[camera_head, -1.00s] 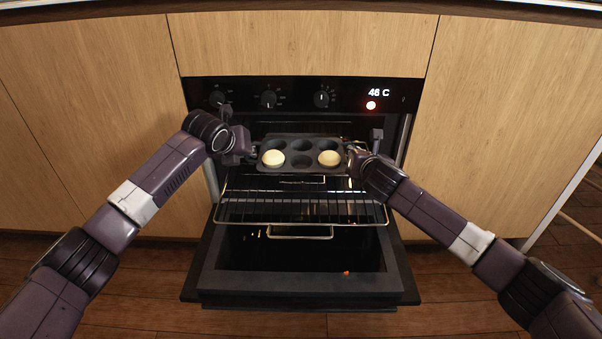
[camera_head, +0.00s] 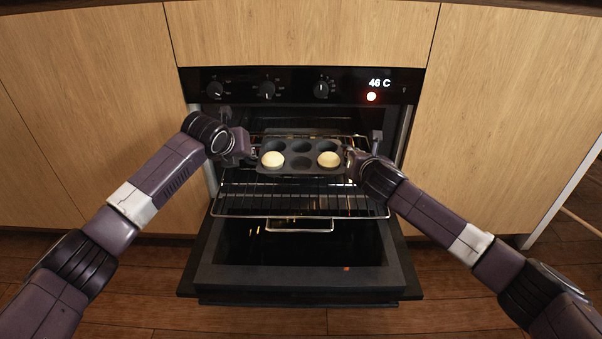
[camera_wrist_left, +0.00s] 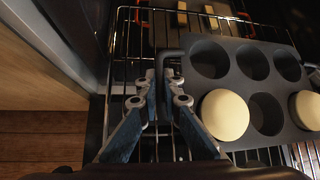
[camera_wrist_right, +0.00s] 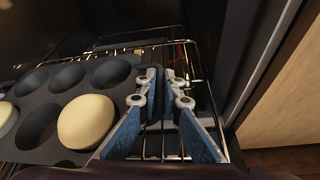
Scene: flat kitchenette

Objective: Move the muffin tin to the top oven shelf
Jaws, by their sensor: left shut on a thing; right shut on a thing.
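The dark grey muffin tin (camera_head: 300,172) has six cups and is held level in front of the open oven cavity. Two pale round muffins sit in its near left cup (camera_head: 273,158) and near right cup (camera_head: 329,158); the other cups are empty. My left gripper (camera_head: 252,156) is shut on the tin's left handle, also seen in the left wrist view (camera_wrist_left: 165,85). My right gripper (camera_head: 350,156) is shut on its right end, as in the right wrist view (camera_wrist_right: 160,80). The upper oven shelf (camera_head: 310,132) shows partly behind the tin, which hides much of it.
A lower wire shelf (camera_head: 300,216) is pulled out below the tin. The oven door (camera_head: 300,278) is folded down in front. In the left wrist view, a tray with yellowish pieces (camera_wrist_left: 182,18) lies beyond the tin. The oven side walls are close to both grippers.

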